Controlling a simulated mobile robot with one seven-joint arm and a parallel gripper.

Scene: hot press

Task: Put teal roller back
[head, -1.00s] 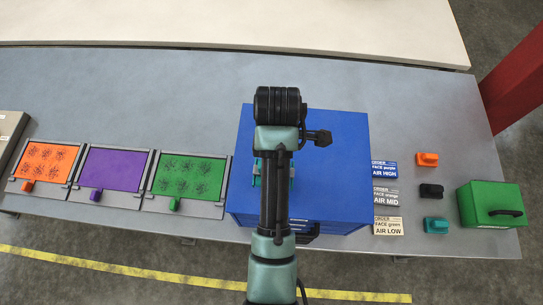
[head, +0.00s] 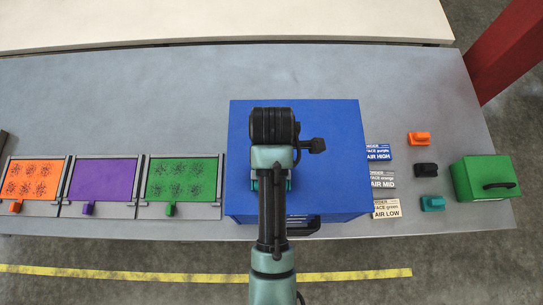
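A small teal block (head: 432,203) lies on the grey table at the right, in front of a black block and an orange block. I cannot tell whether it is the teal roller. Bright teal edges (head: 288,184) also show on both sides of my arm, over the blue box (head: 335,150); most of that piece is hidden by the arm. My arm reaches up over the blue box, and its dark end joint is above the box's middle. My gripper's fingers are hidden behind the arm, so their hold does not show.
Orange (head: 33,180), purple (head: 104,181) and green (head: 182,180) panels in frames lie at the left. Order cards (head: 383,180), the black block (head: 426,170), the orange block (head: 419,138) and a green box (head: 483,178) stand at the right. The back of the table is clear.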

